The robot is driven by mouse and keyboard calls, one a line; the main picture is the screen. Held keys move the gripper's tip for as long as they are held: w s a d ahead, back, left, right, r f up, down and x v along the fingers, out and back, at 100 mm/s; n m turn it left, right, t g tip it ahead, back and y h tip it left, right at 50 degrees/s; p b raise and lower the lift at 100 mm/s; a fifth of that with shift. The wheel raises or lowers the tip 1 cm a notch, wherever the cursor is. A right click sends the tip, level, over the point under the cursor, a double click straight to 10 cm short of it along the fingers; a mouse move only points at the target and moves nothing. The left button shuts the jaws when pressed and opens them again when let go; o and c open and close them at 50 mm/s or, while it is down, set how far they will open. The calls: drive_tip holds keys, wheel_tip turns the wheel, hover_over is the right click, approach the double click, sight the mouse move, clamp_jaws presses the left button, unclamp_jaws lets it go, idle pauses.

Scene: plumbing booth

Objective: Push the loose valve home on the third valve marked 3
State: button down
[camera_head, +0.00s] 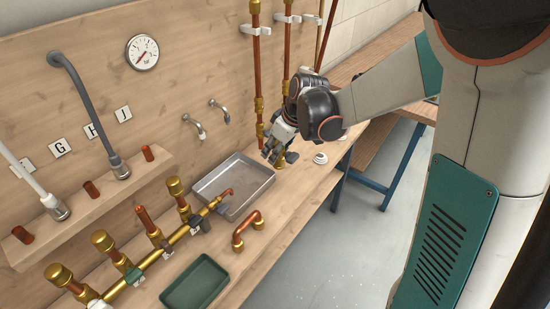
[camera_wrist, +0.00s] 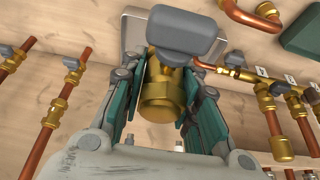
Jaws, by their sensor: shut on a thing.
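My gripper (camera_wrist: 165,115) is shut on a brass valve (camera_wrist: 160,95) with a grey-blue handle (camera_wrist: 183,33), seen close up in the wrist view. In the head view, my gripper (camera_head: 278,151) is over the bench right of the grey tray, and only a little brass of the held valve (camera_head: 280,162) shows. The brass manifold (camera_head: 155,256) lies at lower left, apart from the gripper. Its stubs include several brass-capped ones and a bare copper one (camera_head: 148,222). White labels (camera_wrist: 290,79) sit along it, but I cannot read which is marked 3.
Upright copper pipes (camera_head: 257,70) stand against the wall behind the gripper. A wooden rack (camera_head: 90,215) holds a grey hose (camera_head: 92,100).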

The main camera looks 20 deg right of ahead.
drive_tip(key=shift+r+p, duration=1.6)
drive_tip(key=shift+r, duration=0.95)
